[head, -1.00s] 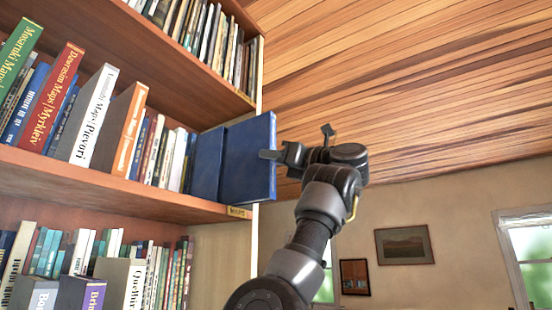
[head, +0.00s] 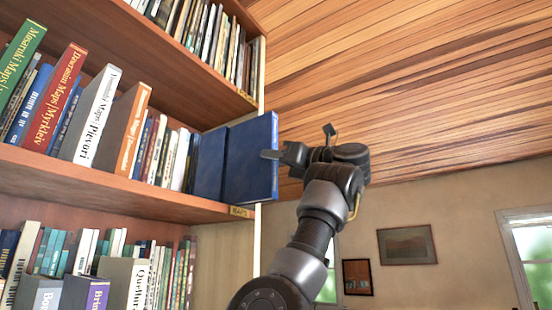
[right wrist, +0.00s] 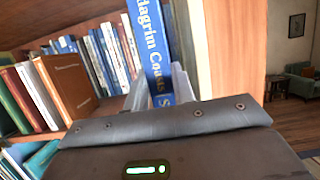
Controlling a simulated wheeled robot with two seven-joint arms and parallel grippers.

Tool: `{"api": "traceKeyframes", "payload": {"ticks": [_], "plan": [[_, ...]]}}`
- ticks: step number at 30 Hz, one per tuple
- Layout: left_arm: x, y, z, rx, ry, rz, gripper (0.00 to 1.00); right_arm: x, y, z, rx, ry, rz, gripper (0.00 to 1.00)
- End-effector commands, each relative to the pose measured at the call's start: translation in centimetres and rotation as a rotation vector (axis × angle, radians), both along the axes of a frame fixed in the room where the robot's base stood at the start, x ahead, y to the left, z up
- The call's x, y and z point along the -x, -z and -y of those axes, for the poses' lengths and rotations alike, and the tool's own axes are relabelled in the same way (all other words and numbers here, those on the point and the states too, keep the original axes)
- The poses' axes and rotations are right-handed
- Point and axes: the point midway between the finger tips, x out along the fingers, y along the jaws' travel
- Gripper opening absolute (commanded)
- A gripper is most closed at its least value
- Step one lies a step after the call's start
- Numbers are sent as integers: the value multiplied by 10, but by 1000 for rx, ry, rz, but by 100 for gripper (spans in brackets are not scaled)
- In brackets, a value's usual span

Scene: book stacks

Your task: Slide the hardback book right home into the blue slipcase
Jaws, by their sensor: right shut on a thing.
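The blue hardback book (head: 250,158) stands upright at the right end of the middle shelf and sticks out past the front edge. The blue slipcase (head: 209,165) stands upright at its left; the book appears partly inside it. My right gripper (head: 271,155) is at the outer, spine end of the book. The slipcase cannot be told apart there. My left gripper is not in view.
The bookcase shelf (head: 105,184) holds several books left of the slipcase, including a white one (head: 90,115) and an orange-spined one (head: 124,130). An upright bookcase side (head: 259,90) is close behind the book. The room to the right is open.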

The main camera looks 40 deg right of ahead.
Motion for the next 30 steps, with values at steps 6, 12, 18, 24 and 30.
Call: {"api": "traceKeyframes", "payload": {"ticks": [6,12,18,24,30], "plan": [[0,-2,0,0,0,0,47,-3,-2,-1,-1,0,2,0],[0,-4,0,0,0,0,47,-8,-2,-3,0,0,2,0],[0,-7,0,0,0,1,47,-14,-2,-5,0,0,3,0],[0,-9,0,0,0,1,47,-20,-2,-6,0,0,2,0],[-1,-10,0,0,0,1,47,-24,-1,-7,1,2,2,0]]}}
